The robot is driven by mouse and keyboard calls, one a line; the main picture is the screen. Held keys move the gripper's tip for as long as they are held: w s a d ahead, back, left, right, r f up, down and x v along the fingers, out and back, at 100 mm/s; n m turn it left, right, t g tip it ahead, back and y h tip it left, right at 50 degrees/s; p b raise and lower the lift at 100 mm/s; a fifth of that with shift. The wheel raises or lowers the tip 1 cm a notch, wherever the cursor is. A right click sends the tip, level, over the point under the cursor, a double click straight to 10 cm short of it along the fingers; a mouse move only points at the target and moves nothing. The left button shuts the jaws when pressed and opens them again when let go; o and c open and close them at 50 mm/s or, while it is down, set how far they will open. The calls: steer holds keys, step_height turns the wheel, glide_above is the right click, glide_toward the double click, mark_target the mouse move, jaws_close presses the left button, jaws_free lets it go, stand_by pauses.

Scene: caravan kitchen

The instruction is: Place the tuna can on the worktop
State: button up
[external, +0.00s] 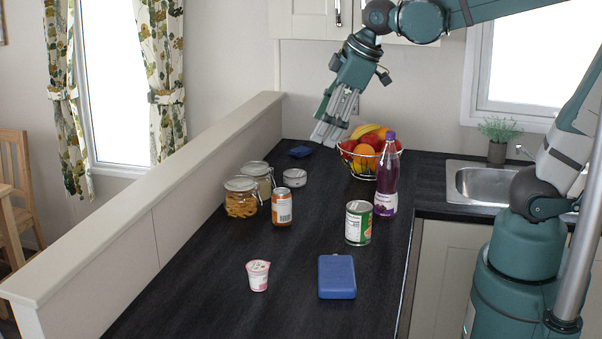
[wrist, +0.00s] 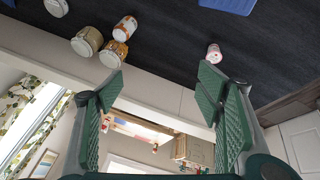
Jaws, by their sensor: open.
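The short, low silver-and-white tuna can (external: 295,178) sits on the dark worktop (external: 215,285), behind the orange-labelled drink can and beside the glass jars. In the wrist view a pale round thing at the top left, likely the tuna can (wrist: 57,7), is partly cut by the frame edge. My gripper (external: 327,134) is raised above the far part of the worktop, higher than the tuna can and to its right in the picture. Its fingers are apart with nothing between them, as the wrist view also shows (wrist: 160,95).
Two glass jars (external: 241,198) and the drink can (external: 282,207) stand close to the tuna can. A fruit basket (external: 350,160), purple bottle (external: 386,180), green-labelled can (external: 358,223), yogurt pot (external: 258,276) and blue box (external: 337,277) stand elsewhere. A low partition (external: 160,225) borders the left.

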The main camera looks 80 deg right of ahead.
steer(key=s+a+f+m+t, duration=0.1)
steer(key=s+a+f+m, duration=0.3)
steer(key=s+a, duration=0.4)
steer(key=s, duration=0.3)
steer(key=shift+s+a+f+t+y, duration=0.2)
steer(key=shift+a+t+y, duration=0.1)
steer(key=shift+t+y, duration=0.1)
steer(key=shift+o, duration=0.6)
